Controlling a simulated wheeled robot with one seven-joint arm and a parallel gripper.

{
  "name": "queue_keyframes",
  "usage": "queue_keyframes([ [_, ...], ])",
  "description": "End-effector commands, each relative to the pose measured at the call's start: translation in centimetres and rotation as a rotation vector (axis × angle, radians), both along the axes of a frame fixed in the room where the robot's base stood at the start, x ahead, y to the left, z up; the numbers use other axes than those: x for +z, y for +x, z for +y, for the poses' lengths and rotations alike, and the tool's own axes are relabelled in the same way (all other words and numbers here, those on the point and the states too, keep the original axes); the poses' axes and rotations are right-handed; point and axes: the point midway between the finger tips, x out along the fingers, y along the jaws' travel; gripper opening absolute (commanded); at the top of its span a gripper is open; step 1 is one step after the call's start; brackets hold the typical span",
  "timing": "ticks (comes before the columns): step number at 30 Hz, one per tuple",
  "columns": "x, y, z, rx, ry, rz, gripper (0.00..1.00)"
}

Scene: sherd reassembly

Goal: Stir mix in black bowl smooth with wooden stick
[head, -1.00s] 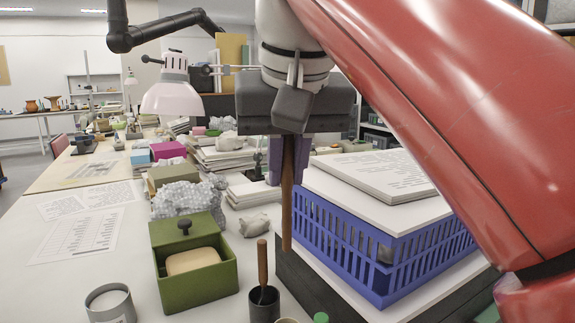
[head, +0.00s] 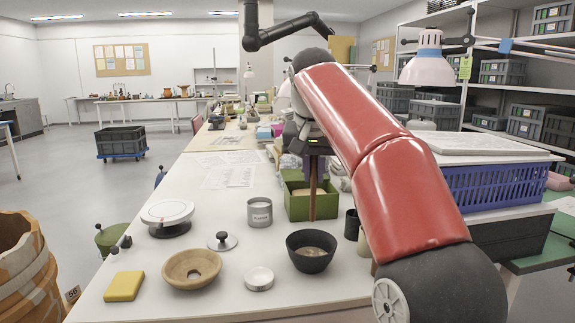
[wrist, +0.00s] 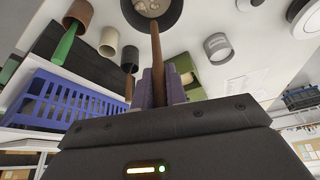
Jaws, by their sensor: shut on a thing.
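My gripper (head: 314,168) is shut on the wooden stick (head: 312,199), a brown rod that hangs upright below the fingers. The stick also shows between the purple finger pads in the wrist view (wrist: 157,62). The black bowl (head: 298,260) stands on the table's near part with a pale, lumpy mix (head: 312,251) in it. In the head view the stick's lower end is just above the bowl's far rim. In the wrist view the stick's tip overlaps the bowl (wrist: 175,14); the depth between them is hard to tell.
A green box (head: 298,208) is behind the bowl, a grey can (head: 260,212) to its left. A dark cup (head: 351,224) and blue crate (head: 495,187) are to the right. A white round tin (head: 259,279), tan bowl (head: 191,268), lidded knob (head: 222,241) and yellow sponge (head: 124,286) are left.

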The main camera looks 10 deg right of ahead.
Motion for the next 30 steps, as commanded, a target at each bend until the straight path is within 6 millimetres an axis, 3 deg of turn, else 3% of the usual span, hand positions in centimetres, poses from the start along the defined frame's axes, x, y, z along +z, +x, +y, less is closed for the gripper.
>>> queue_keyframes([
  [30, -7.2, 0.3, -0.5, -0.009, -0.001, -0.001, 0.00],
])
